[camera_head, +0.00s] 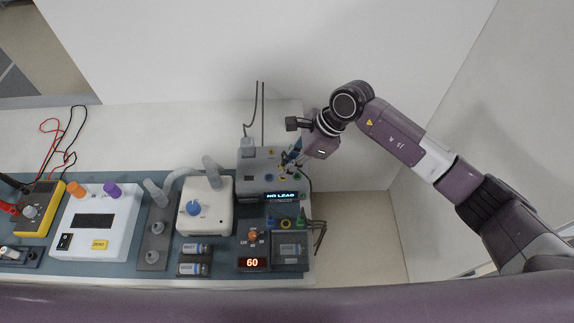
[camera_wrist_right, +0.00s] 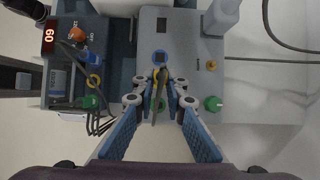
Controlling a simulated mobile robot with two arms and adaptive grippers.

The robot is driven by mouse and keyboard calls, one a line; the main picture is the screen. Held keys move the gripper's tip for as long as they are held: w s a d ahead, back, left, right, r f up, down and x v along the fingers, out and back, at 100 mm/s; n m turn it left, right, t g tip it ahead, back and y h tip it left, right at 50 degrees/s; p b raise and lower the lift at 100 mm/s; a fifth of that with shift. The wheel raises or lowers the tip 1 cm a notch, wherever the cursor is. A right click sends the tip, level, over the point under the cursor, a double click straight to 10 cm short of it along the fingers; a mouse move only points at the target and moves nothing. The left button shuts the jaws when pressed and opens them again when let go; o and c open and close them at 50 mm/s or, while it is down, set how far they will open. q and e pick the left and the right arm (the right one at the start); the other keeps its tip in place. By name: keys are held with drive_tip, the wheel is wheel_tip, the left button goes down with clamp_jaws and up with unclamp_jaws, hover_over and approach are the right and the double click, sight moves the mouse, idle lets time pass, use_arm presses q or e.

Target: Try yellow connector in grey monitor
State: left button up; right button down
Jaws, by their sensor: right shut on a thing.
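The grey monitor (camera_head: 256,158) stands at the back right of the bench, its screen (camera_head: 283,196) reading "NO LEAD". In the right wrist view its grey face (camera_wrist_right: 185,30) carries a blue socket (camera_wrist_right: 160,56), a yellow socket (camera_wrist_right: 212,65) and a green socket (camera_wrist_right: 213,103). My right gripper (camera_head: 292,157) is over the monitor's right side. In the right wrist view, the gripper (camera_wrist_right: 160,92) is shut on the yellow connector (camera_wrist_right: 158,74), with a dark cable trailing from it. The connector's tip appears close to the blue socket; contact cannot be told. My left gripper is not in view.
An orange-knobbed unit (camera_head: 252,237) showing "60" and a grey tray (camera_head: 290,262) stand in front of the monitor. A white ventilator box (camera_head: 206,222) stands to the left. Loose cables hang over the bench's right edge. The floor right of the bench is clear.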

drive_tip(key=shift+f+b, duration=0.9)
idle(0.5)
idle(0.8)
drive_tip(key=c, duration=1.9)
unclamp_jaws()
drive_tip(key=shift+r, duration=0.1)
